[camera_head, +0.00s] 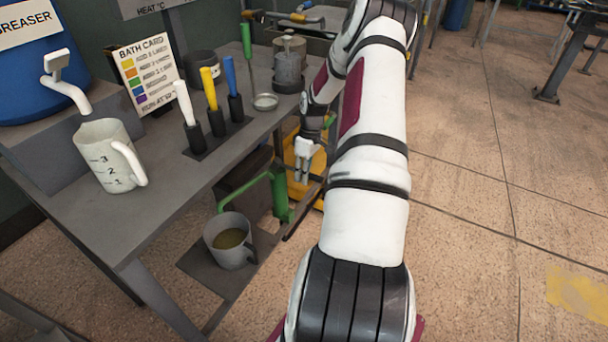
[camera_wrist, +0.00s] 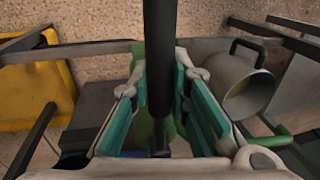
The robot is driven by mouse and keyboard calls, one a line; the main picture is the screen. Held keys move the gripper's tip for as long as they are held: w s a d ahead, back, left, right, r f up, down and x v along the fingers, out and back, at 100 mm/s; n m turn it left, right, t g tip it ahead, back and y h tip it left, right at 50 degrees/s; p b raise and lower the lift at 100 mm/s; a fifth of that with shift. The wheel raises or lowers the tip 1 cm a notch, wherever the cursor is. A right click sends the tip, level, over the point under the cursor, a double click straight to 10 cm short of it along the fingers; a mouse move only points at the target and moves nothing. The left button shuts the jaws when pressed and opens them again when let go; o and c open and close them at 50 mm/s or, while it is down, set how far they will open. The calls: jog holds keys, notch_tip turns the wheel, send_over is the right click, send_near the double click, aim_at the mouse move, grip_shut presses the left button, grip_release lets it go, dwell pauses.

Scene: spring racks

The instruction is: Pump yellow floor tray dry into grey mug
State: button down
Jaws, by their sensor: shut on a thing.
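The grey mug (camera_head: 214,246) stands upright on a low shelf under the bench, with murky yellow-green liquid inside. It also shows in the wrist view (camera_wrist: 238,72). A green pump (camera_head: 281,198) stands beside it, its green spout pipe reaching over toward the mug. The yellow floor tray (camera_head: 318,192) is behind the pump, mostly hidden by my arm; it shows at left in the wrist view (camera_wrist: 30,95). I cannot see any liquid in it. My gripper (camera_head: 301,177) is above the pump, shut on the dark pump handle (camera_wrist: 158,60), which runs between its teal pads.
The bench (camera_head: 185,195) overhead carries a white measuring jug (camera_head: 103,155), a bath card (camera_head: 147,75), several coloured-handled tools and a grey pot (camera_head: 289,66). A blue degreaser drum (camera_head: 40,75) stands at the left. The floor to the right is open.

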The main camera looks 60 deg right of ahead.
jog(key=c, duration=1.5)
grip_release()
jog(key=shift+r, duration=0.1)
jog(key=r, duration=0.4)
jog(key=d+r, duration=0.1)
jog(key=r, duration=0.2)
jog(key=d+r, duration=0.1)
jog(key=r, duration=0.3)
jog(key=shift+d+r, duration=0.15)
jog(key=shift+r, duration=0.2)
